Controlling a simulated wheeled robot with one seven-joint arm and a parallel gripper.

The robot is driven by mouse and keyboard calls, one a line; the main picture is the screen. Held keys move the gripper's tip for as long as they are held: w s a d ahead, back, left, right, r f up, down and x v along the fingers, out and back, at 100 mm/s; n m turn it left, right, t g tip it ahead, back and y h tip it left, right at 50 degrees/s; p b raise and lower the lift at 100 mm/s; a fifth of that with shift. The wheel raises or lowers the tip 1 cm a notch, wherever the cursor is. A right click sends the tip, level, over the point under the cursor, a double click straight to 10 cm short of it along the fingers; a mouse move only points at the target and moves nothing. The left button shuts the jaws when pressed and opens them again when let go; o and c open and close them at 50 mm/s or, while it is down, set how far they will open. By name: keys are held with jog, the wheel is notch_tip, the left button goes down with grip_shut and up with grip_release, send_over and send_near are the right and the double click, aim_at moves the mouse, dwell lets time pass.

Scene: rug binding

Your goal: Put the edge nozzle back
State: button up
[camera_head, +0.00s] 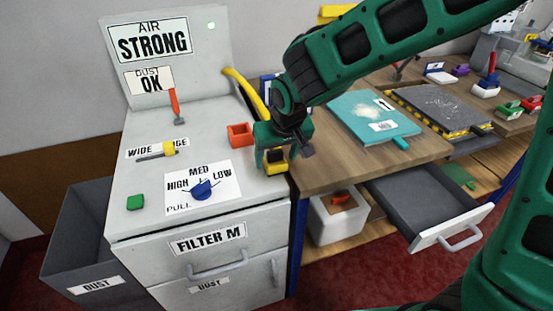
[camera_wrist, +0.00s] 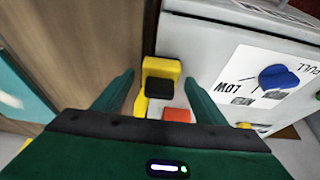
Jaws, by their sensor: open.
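A yellow block with a black face (camera_head: 275,161) stands at the right edge of the grey machine's top; I take it for the edge nozzle, but no label on it shows. In the wrist view the yellow block (camera_wrist: 161,66) lies between my two fingers, apart from both. My gripper (camera_head: 272,158) is open and points down over it, partly hiding it in the head view. An orange-red open-topped block (camera_head: 239,134) sits just behind and left of it; it also shows in the wrist view (camera_wrist: 176,114). A yellow hose (camera_head: 245,92) runs behind my gripper.
The grey machine (camera_head: 130,225) carries a blue knob (camera_head: 202,189), a yellow slider (camera_head: 168,148), a green button (camera_head: 135,202) and a red lever (camera_head: 174,101). The wooden bench (camera_head: 330,165) holds a teal pad (camera_head: 355,110). An open drawer (camera_head: 400,190) juts out below.

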jog(key=v, duration=1)
jog(key=shift+d, duration=0.1)
jog(key=s+d+m+g+h, duration=0.1)
jog(key=s+d+m, duration=0.15)
jog(key=d, duration=0.85)
jog(key=s+d+m+g+h, duration=0.1)
jog(key=s+d+m, duration=0.15)
jog(key=d, duration=0.95)
jog(key=s+d+f+m+g, duration=0.1)
jog(key=s+d+m, duration=0.1)
jog(key=s+d, duration=0.4)
jog(key=s+d+f+m+g+y, duration=0.1)
jog(key=s+d+f+m, duration=0.1)
jog(key=s+d, duration=0.5)
jog(key=s, duration=0.6)
jog(key=shift+d+f+m, duration=0.2)
jog(key=shift+f+m, duration=0.1)
jog(key=shift+f, duration=0.05)
